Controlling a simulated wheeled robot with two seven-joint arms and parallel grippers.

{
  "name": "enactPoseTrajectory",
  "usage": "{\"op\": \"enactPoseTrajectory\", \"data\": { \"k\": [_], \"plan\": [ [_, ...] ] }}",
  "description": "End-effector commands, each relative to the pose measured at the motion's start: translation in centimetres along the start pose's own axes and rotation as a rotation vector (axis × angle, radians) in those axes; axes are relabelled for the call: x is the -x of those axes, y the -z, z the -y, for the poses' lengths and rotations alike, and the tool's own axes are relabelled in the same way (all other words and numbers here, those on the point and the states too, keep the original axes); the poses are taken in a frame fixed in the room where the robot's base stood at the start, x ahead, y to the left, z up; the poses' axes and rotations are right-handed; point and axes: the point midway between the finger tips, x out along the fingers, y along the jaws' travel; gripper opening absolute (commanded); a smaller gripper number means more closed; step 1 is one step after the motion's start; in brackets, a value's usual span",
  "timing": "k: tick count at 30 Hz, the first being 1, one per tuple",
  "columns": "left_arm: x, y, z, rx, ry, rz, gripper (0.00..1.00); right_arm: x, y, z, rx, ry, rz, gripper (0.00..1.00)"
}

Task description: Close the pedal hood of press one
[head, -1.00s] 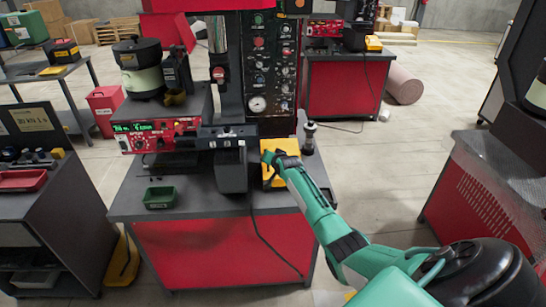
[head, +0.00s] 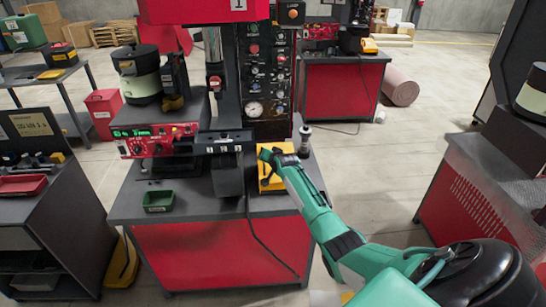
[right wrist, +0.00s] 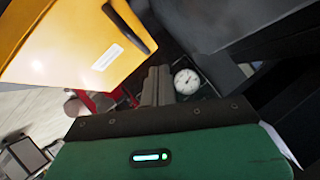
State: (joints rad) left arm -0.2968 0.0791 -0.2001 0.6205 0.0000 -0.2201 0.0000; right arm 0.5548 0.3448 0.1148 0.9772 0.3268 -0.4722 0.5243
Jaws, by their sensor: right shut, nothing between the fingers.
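The press with the number 1 on its red head (head: 180,12) stands on a grey-topped red bench. The yellow pedal hood (head: 272,182) sits at the right of this bench, beside a dark upright block. My right arm partly covers it. In the right wrist view the hood (right wrist: 60,50) is a large tilted yellow panel with a white label and black handle, at upper left. My right gripper (right wrist: 157,85) is shut and empty, close beside the hood; I cannot tell if they touch. How far the hood stands open is unclear. My left gripper is out of view.
A red control panel (head: 155,140) and a small green tray (head: 159,200) are to the left. A dark cylindrical fitting (head: 305,140) stands just right of the hood. A pressure gauge (head: 254,108) is behind it. A black cable hangs over the bench front.

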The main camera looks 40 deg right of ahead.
Motion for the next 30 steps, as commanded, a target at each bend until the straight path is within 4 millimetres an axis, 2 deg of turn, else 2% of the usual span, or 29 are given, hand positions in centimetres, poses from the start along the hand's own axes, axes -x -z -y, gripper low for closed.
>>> {"op": "enactPoseTrajectory", "data": {
  "k": [7,15,21,30],
  "plan": [
    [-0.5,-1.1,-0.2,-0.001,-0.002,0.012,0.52,2.8,-0.3,0.4,0.001,0.002,-0.003,0.0],
    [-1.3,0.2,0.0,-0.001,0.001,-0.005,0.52,6.1,-0.3,1.0,0.001,0.002,-0.004,0.0],
    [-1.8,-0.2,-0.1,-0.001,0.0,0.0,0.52,8.3,-0.4,1.4,0.0,0.002,-0.003,0.0],
    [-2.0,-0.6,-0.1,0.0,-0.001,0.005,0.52,9.8,-0.2,1.7,0.0,0.001,-0.004,0.0]
  ]
}}
